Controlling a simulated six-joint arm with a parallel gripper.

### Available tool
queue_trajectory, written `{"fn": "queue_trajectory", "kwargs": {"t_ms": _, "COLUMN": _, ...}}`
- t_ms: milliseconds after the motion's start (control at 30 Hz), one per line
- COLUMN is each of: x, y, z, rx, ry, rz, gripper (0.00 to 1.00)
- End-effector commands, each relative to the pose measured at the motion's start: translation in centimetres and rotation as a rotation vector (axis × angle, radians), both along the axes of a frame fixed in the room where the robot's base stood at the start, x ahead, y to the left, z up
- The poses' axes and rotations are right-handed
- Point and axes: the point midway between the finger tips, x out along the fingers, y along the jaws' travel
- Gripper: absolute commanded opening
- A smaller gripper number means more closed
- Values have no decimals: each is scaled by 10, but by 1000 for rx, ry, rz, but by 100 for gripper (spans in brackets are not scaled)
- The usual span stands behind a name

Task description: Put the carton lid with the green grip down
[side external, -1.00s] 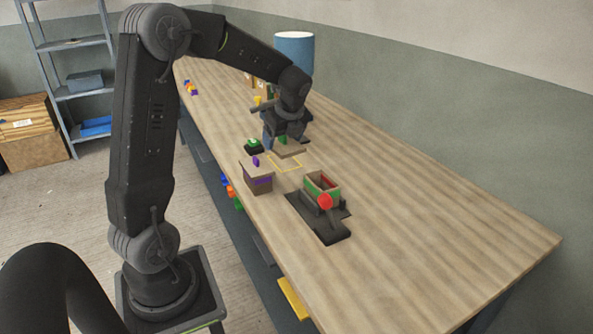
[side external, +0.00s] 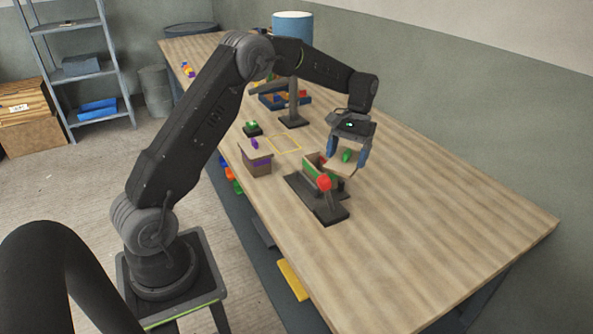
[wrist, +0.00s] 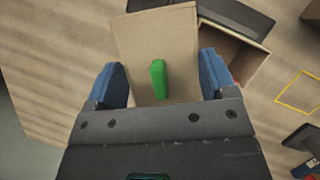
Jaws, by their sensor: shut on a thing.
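The carton lid (side external: 341,168) is a tan board with a green grip (side external: 347,155) standing on it. My gripper (side external: 347,152) is shut on this lid, its blue fingers to either side. The lid is held in the air, slightly tilted in the side view. In the wrist view the lid (wrist: 150,40) and green grip (wrist: 158,80) lie between the fingers (wrist: 162,80). An open carton with a green band (side external: 309,170) is in a dark fixture (side external: 330,214). The lid is offset from the carton opening (wrist: 238,52) and hides part of the carton.
A red ball knob (side external: 324,182) stands at the fixture's front. Left of it is a purple-banded carton (side external: 257,168) with a purple-gripped lid. A yellow outline (side external: 285,144) and a green button (side external: 252,128) lie behind. The table's right side is clear.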

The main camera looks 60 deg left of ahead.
Motion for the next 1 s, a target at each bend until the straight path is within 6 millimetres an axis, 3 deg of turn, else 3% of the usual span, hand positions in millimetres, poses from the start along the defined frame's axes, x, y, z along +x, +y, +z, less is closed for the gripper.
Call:
{"fn": "queue_trajectory", "kwargs": {"t_ms": 300, "x": 28, "y": -56, "z": -19, "rx": -1, "ry": 2, "rz": 669, "gripper": 55}}
{"fn": "queue_trajectory", "kwargs": {"t_ms": 500, "x": 40, "y": -81, "z": -27, "rx": 2, "ry": 2, "rz": 958, "gripper": 55}}
{"fn": "queue_trajectory", "kwargs": {"t_ms": 667, "x": 44, "y": -88, "z": -32, "rx": 2, "ry": 3, "rz": 1056, "gripper": 55}}
{"fn": "queue_trajectory", "kwargs": {"t_ms": 1000, "x": 44, "y": -89, "z": -74, "rx": 4, "ry": 4, "rz": 1068, "gripper": 55}}
